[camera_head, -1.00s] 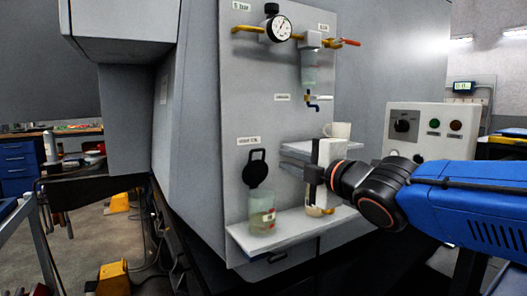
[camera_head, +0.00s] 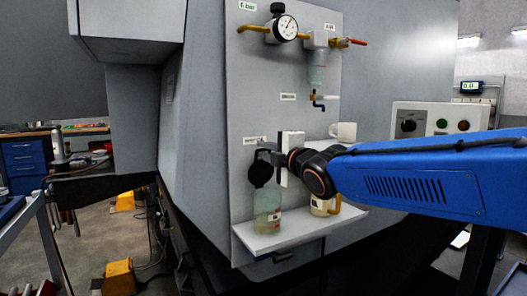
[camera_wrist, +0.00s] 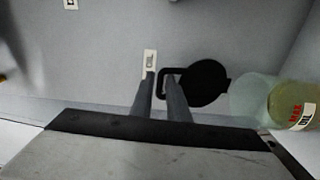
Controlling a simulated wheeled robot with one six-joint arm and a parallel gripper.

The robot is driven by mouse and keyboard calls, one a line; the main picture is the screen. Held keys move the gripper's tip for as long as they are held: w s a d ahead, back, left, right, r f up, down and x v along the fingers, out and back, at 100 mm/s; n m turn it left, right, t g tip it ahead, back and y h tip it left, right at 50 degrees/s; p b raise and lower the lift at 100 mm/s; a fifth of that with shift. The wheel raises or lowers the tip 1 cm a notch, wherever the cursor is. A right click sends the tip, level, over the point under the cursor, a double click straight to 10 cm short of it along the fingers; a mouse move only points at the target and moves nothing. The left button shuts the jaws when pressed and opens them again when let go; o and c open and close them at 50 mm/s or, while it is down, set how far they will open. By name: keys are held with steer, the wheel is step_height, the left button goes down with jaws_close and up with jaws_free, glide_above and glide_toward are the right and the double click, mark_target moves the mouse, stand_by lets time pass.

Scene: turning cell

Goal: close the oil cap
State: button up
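The oil cap (camera_head: 261,172) is a black round lid with a loop handle. It stands upright, swung open above the clear oil reservoir (camera_head: 267,212), which holds yellowish-green liquid. My gripper (camera_head: 274,157) is at the cap's upper right in the head view. In the wrist view the cap (camera_wrist: 205,83) lies to the right, its loop handle reaching left to my fingertips, and the reservoir (camera_wrist: 262,100) is further right. My two fingers (camera_wrist: 160,77) are apart, with the outer bar of the handle showing between them. Whether they touch it I cannot tell.
The reservoir stands at a shelf (camera_head: 290,236) on the machine panel, with a mug (camera_head: 321,207) to its right. A white cup (camera_head: 343,131) stands higher, behind my arm. A gauge (camera_head: 285,27) and a second clear bowl (camera_head: 317,68) are above. A control box (camera_head: 425,120) is at right.

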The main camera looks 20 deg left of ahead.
steer(key=shift+w+a, duration=0.3)
steer(key=shift+a, duration=0.05)
jaws_close()
